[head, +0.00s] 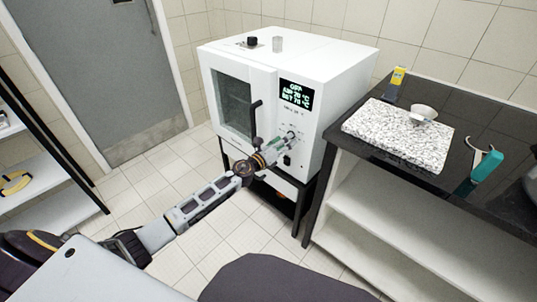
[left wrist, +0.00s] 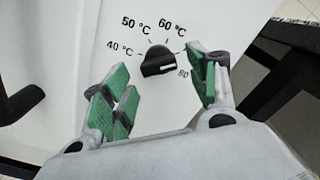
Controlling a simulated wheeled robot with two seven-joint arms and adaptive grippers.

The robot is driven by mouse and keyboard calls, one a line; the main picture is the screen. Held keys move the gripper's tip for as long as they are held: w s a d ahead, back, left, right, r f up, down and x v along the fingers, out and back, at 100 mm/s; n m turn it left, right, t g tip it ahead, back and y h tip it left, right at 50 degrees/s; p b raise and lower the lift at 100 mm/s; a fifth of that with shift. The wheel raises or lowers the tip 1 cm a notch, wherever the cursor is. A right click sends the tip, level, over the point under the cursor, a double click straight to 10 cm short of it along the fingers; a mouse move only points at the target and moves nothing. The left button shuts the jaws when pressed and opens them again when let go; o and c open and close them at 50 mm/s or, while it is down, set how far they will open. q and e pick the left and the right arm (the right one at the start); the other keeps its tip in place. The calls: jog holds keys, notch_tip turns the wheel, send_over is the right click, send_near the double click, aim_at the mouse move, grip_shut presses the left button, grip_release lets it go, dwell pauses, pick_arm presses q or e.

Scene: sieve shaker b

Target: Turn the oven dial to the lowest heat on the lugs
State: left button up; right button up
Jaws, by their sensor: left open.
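The white oven (head: 330,55) stands against the tiled wall, its dark-windowed door shut. The black oven dial (left wrist: 158,60) is on its front panel, with marks 40, 50, 60 and 80 °C around it in the left wrist view. The dial's white line lies on its right part, toward the 80 side. My left gripper (head: 280,145) is in front of the panel. In the left wrist view its green fingers (left wrist: 158,68) are open, one to each side of the dial, with a gap to it.
The oven display (head: 296,93) reads OFF on top; its smaller lines are unclear. The black door handle (head: 255,118) juts out left of my gripper. A black bench (head: 460,110) with a speckled slab (head: 385,132) stands at right. A shelf (head: 40,160) is at left.

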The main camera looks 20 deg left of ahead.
pick_arm(q)
jog(key=v, duration=1)
dwell(0.5)
dwell(0.7)
